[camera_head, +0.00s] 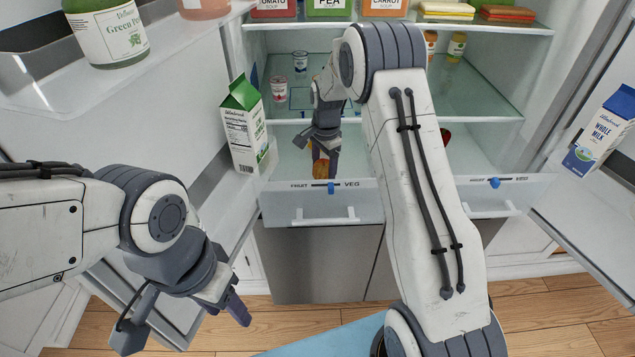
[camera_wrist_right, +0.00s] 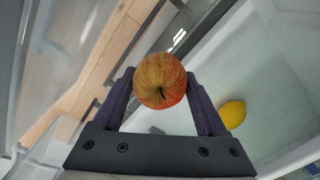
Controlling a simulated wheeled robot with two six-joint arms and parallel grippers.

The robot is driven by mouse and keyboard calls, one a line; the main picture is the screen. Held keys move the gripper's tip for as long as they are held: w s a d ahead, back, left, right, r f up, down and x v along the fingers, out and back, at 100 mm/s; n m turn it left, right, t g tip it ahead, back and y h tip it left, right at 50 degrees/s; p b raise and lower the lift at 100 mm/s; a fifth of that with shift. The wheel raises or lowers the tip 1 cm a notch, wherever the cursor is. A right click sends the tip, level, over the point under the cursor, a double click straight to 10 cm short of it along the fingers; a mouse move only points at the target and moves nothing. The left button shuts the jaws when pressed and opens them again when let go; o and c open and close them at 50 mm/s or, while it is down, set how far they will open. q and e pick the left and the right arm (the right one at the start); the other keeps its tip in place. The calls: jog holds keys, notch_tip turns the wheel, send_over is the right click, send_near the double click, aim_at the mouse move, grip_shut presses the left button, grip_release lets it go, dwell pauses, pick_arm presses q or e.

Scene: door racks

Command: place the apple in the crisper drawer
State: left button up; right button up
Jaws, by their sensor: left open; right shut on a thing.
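My right gripper (camera_wrist_right: 160,88) is shut on a red and yellow apple (camera_wrist_right: 161,80), held between its two fingers. In the head view this gripper (camera_head: 325,158) points down at the left crisper drawer (camera_head: 345,207), labelled FRUIT and VEG, which is pulled out. In the wrist view the apple appears near the drawer's front edge, and a yellow lemon (camera_wrist_right: 232,114) lies inside the drawer. My left gripper (camera_head: 232,308) is open and empty, low at left, away from the drawer.
A second drawer (camera_head: 500,195) sits to the right, with a red item partly visible behind my right arm. A green and white carton (camera_head: 245,125) stands on the left door rack, and a milk carton (camera_head: 603,130) on the right one. Small cups (camera_head: 279,88) stand on the shelf above.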

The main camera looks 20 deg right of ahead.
notch_tip(320, 180, down, 7)
jog(key=shift+p, duration=0.8)
jog(key=shift+f, duration=0.25)
jog(key=shift+f, duration=0.1)
jog(key=shift+f, duration=0.1)
jog(key=o, duration=1.3)
jog(key=shift+o, duration=0.2)
